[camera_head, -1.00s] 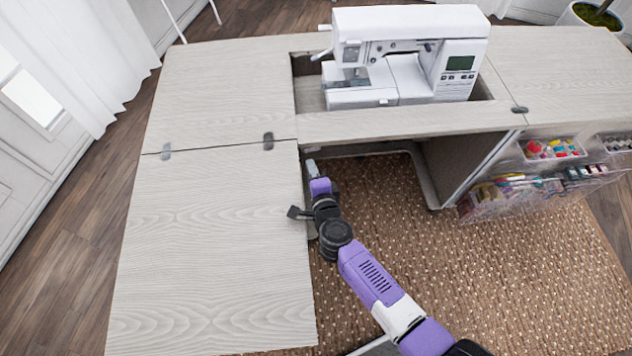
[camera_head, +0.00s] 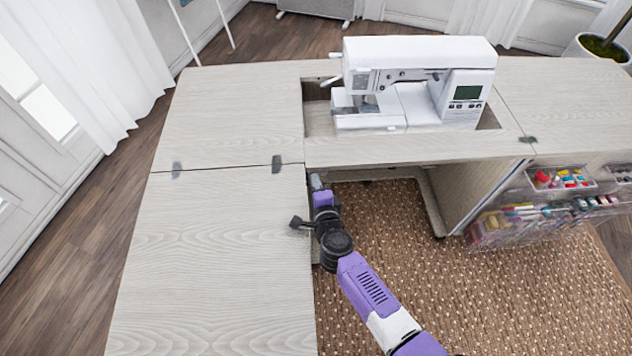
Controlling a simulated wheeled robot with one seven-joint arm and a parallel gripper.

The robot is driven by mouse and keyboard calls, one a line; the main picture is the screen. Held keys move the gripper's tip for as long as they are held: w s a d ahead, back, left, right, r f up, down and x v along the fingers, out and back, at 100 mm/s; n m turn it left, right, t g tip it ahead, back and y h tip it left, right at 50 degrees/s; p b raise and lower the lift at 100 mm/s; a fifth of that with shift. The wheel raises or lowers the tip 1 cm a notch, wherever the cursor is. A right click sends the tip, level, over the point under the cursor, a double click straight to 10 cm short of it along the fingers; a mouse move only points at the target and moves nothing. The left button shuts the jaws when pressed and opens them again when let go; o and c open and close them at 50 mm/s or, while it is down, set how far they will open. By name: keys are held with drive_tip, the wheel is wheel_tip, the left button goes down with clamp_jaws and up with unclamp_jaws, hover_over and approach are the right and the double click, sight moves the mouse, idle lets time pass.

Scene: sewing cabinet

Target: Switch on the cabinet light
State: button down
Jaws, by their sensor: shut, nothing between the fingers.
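The sewing cabinet (camera_head: 215,260) has a pale wood top with a recess holding a white sewing machine (camera_head: 415,85). My gripper (camera_head: 316,180) is at the far end of my purple arm, just under the front edge of the top, beside the inner edge of the left leaf. It is small in the picture and looks shut, with nothing seen in it. I cannot tell whether it touches the cabinet. The light and its switch are not visible; the underside of the top is hidden from this view.
The left leaf stands close along the left of my arm. An open door on the right carries clear bins (camera_head: 560,178) of thread and supplies. A brown dotted rug (camera_head: 470,290) covers the floor, with open knee space under the machine.

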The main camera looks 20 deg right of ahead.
drive_tip(key=shift+d, duration=0.2)
drive_tip(key=shift+s+d+p, duration=0.3)
drive_tip(key=shift+s+d, duration=0.1)
drive_tip(key=shift+d, duration=0.2)
